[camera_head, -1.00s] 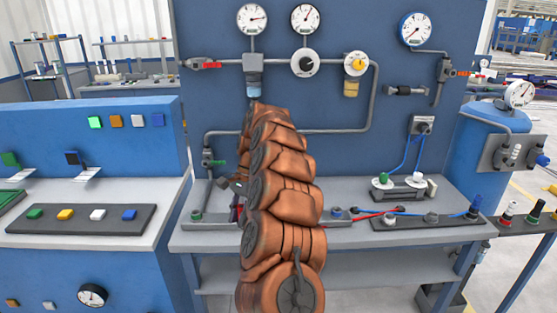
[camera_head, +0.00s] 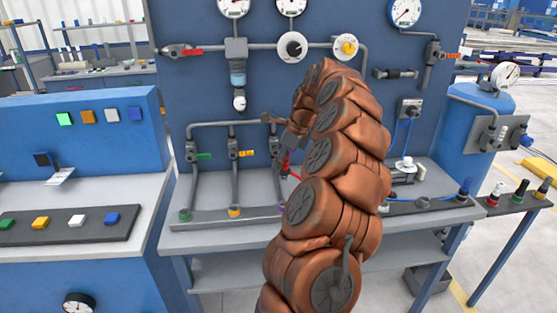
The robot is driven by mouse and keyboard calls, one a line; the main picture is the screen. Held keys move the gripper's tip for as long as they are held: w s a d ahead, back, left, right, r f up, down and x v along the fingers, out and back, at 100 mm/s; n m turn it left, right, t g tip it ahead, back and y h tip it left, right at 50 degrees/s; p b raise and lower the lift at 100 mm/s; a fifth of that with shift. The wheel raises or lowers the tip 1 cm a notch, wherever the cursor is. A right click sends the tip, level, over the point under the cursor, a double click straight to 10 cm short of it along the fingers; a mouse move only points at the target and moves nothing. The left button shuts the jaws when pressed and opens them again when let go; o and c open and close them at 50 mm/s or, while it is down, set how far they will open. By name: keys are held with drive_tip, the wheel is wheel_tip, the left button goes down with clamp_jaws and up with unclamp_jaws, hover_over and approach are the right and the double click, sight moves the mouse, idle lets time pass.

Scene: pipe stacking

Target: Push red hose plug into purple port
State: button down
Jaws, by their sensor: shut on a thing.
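My gripper (camera_head: 286,153), partly covered by my copper-coloured arm, is in front of the panel's pipework. It is shut on the red hose plug (camera_head: 285,163), a small red piece just below the jaws. A short bit of red hose shows beside it, and the rest runs behind my arm. The plug is above the grey port strip and apart from it. On the strip, a green port (camera_head: 185,214) and a yellowish port (camera_head: 234,211) show to the left.
The blue panel (camera_head: 180,100) with gauges and pipes stands close behind my gripper. The grey bench (camera_head: 215,240) is below. A blue console (camera_head: 90,260) with coloured blocks stands at left. A blue tank (camera_head: 470,130) stands at right.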

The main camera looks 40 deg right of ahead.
drive_tip(key=shift+f+b, duration=1.3)
drive_tip(key=shift+f, duration=2.95)
drive_tip(key=shift+f+b, duration=0.65)
drive_tip(key=shift+f, duration=0.95)
drive_tip(key=shift+w, duration=0.1)
drive_tip(key=c, duration=0.9)
unclamp_jaws()
drive_tip(key=v, duration=1.2)
